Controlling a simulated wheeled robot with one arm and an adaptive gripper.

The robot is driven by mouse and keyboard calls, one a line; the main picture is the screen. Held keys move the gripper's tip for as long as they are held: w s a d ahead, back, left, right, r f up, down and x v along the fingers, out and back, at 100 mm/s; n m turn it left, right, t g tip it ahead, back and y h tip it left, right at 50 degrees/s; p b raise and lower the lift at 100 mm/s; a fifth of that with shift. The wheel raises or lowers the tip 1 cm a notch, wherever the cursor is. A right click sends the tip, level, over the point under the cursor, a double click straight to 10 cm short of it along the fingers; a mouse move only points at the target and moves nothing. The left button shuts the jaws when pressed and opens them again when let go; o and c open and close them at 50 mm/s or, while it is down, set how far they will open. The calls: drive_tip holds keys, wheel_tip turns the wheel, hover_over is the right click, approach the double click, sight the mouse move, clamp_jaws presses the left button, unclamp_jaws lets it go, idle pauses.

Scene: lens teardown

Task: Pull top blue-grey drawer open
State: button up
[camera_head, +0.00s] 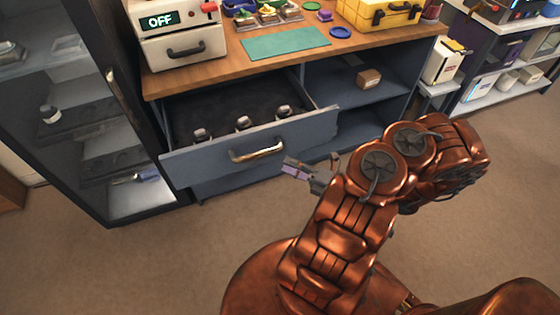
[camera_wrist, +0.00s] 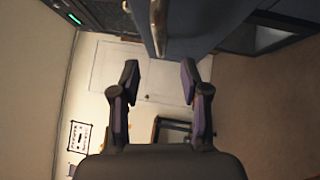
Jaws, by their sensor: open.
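The top blue-grey drawer (camera_head: 213,158) stands pulled out from under the wooden worktop in the head view. Several small dark items with light parts lie in its dark-lined inside. Its metal bar handle (camera_head: 257,151) is on the front panel. My gripper (camera_head: 290,170) is open and empty, to the right of the handle and slightly in front of the drawer front, apart from it. In the wrist view the two fingers of my gripper (camera_wrist: 160,75) are spread with nothing between them. The handle (camera_wrist: 158,22) and drawer front (camera_wrist: 190,25) show beyond them at the top.
A dark glass-door cabinet (camera_head: 85,120) stands close at the left of the drawer. The worktop (camera_head: 230,75) bears a green mat (camera_head: 285,42), a yellow case (camera_head: 380,12) and an oven-like device (camera_head: 175,35). Open shelves with a small brown box (camera_head: 369,78) are right. The front floor is clear.

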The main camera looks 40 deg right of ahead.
drive_tip(key=shift+v, duration=1)
drive_tip(key=s+a+r+n+g+y+p, duration=0.1)
drive_tip(key=a+r+n+g+y, duration=0.1)
drive_tip(key=a+r+n+g, duration=0.95)
drive_tip(key=a+r+n+g+y, duration=0.3)
drive_tip(key=a+r+n+g, duration=0.35)
drive_tip(key=n, duration=0.95)
drive_tip(key=s+a+r+n+h+p, duration=0.1)
drive_tip(key=s+r+n+h, duration=0.3)
drive_tip(key=n, duration=0.5)
drive_tip(key=s+a+r+n+g+h+p, duration=0.1)
drive_tip(key=s+r+n+h, duration=0.3)
drive_tip(key=s+n+h, duration=0.5)
drive_tip(key=shift+r+n+h, duration=0.2)
drive_tip(key=shift+n+h, duration=0.2)
drive_tip(key=shift+n, duration=0.35)
